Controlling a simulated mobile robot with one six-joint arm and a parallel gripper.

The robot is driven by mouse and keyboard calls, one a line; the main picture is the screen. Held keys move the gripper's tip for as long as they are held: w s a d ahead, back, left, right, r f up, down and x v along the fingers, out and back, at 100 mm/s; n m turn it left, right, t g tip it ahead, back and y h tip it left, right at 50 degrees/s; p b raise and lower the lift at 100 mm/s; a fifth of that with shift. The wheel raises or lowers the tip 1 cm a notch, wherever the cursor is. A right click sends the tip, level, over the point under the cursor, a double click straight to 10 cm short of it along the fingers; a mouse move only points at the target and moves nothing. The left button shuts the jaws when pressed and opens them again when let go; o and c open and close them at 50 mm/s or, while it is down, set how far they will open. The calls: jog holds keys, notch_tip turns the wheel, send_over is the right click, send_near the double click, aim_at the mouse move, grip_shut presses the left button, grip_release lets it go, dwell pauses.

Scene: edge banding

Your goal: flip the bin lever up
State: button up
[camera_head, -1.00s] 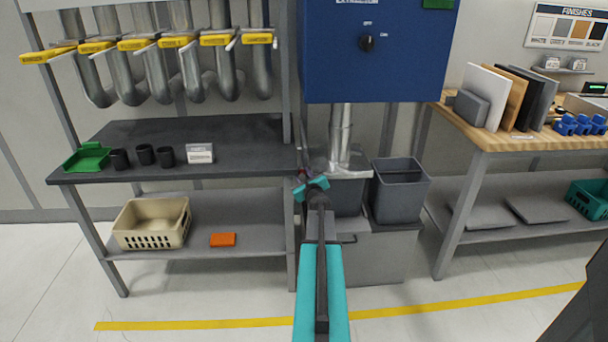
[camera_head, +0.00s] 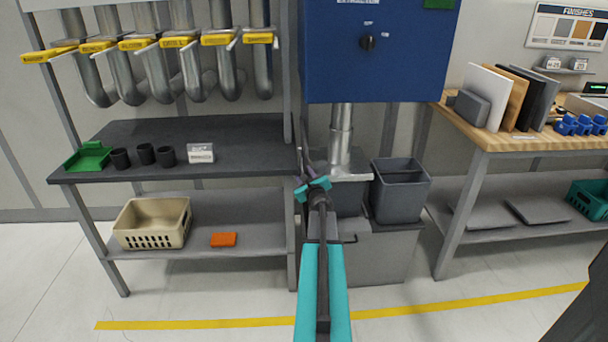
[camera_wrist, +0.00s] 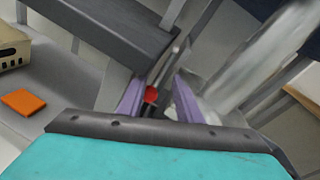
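A small red knob (camera_wrist: 151,95) shows in the wrist view between the two purple fingers of my gripper (camera_wrist: 158,94). It looks like the tip of the bin lever, but the lever's shaft is mostly hidden. The fingers stand apart with a gap around the knob, and it lies nearer the left finger. I cannot tell whether either touches it. In the head view my gripper (camera_head: 307,168) is in front of the extractor's lower part, left of the metal duct (camera_head: 341,140). My wrist hides the knob there.
A grey bin (camera_head: 400,205) stands right of the duct on a grey cabinet (camera_head: 375,260) with a black handle (camera_head: 347,240). A dark shelf table (camera_head: 240,135) is close on the left. The blue control box (camera_head: 380,60) hangs above. The floor in front is clear.

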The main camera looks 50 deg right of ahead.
jog(key=b+v, duration=0.1)
jog(key=v, duration=1.2)
dwell(0.4)
jog(key=shift+d, duration=0.1)
jog(key=shift+w, duration=0.15)
